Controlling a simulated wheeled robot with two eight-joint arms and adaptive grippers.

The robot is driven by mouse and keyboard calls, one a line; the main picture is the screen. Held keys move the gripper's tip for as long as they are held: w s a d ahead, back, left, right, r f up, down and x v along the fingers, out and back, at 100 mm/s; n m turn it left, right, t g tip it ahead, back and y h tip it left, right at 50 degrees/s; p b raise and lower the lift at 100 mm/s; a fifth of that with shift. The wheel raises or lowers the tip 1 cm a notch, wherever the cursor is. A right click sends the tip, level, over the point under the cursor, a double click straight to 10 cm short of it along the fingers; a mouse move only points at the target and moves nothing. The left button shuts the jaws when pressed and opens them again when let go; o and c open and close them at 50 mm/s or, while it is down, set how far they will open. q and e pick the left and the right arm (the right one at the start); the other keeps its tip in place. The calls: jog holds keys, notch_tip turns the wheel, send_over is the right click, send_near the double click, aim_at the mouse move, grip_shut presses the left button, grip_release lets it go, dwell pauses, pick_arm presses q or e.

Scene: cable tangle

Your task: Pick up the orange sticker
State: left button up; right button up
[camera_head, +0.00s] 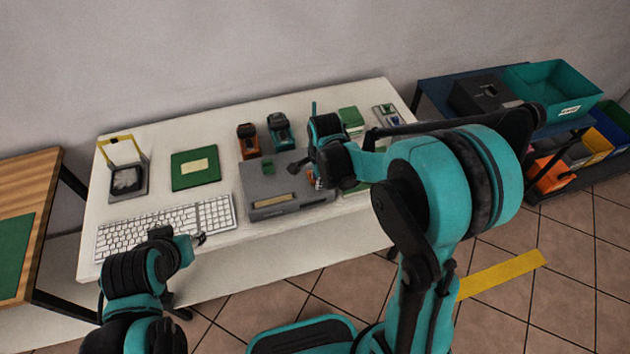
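A small orange patch (309,174), which looks like the orange sticker, shows at the tip of my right gripper (316,183), over the right part of the grey box (262,188). The patch is partly hidden by the gripper. I cannot tell whether the fingers touch it or are closed on it. My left gripper (200,239) is low over the front edge of the table, just below the right end of the white keyboard (165,226). Its fingers are too small to read, and no object shows in it.
On the white table (262,232) are a green pad (195,169), a yellow-topped stand (124,165), and an orange (248,141) and a teal (280,132) device behind the box. A green block (351,121) is at the back right. A shelf with coloured bins (552,87) stands further right.

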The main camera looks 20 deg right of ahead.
jog(key=shift+r, duration=0.1)
grip_shut()
jog(key=shift+r, duration=0.1)
jog(key=shift+r, duration=0.25)
notch_tip(320, 180, up, 4)
jog(key=shift+r+p, duration=0.1)
jog(key=shift+p, duration=1.1)
jog(key=s+d+r+p, duration=0.5)
jog(key=d+r, duration=0.3)
jog(key=r, duration=0.2)
jog(key=shift+s+d+p, duration=0.35)
jog(key=shift+p, duration=0.25)
